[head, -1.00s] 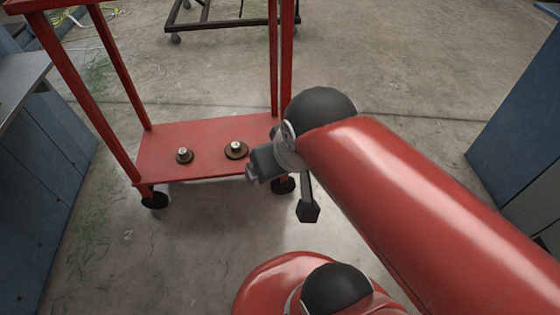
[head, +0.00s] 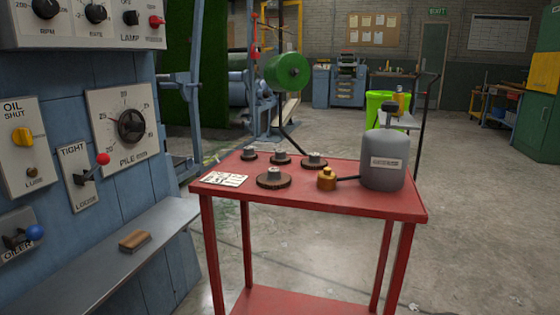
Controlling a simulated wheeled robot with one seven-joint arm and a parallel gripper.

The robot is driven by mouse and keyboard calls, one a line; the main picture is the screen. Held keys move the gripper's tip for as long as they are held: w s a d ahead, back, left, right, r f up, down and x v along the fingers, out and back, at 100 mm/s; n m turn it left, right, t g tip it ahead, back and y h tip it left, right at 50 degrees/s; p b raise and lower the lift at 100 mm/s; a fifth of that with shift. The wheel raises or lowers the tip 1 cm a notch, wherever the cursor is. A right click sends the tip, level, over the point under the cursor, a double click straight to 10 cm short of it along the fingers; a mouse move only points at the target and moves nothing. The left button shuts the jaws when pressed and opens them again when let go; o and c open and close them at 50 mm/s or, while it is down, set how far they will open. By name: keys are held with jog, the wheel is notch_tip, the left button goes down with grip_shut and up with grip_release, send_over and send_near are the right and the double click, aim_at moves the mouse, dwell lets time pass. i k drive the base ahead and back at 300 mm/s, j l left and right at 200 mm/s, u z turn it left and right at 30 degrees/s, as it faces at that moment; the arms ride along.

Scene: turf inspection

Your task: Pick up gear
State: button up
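Several gears lie on the top of the red cart (head: 390,207) in the head view. The nearest and largest gear (head: 274,179) is brown with a grey hub. Behind it are a small gear (head: 249,154) at the left, another gear (head: 280,158) in the middle and a wider gear (head: 314,161) at the right. They lie flat and apart from the nearest one. My gripper and arm are not in view now. The part of the lower shelf (head: 290,302) that shows is bare.
A grey canister (head: 383,160) and a brass oil can (head: 327,179) stand on the cart's right half. A white printed card (head: 224,179) lies at its left. A blue control panel (head: 110,190) with a ledge stands close at left. Open floor (head: 480,230) lies to the right.

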aim_at(281, 159)
jog(key=u, duration=2.65)
jog(key=z, duration=2.3)
jog(key=i+j+z, duration=0.2)
jog(key=z, duration=0.2)
jog(key=i+j+z, duration=0.15)
jog(key=j+z, duration=0.2)
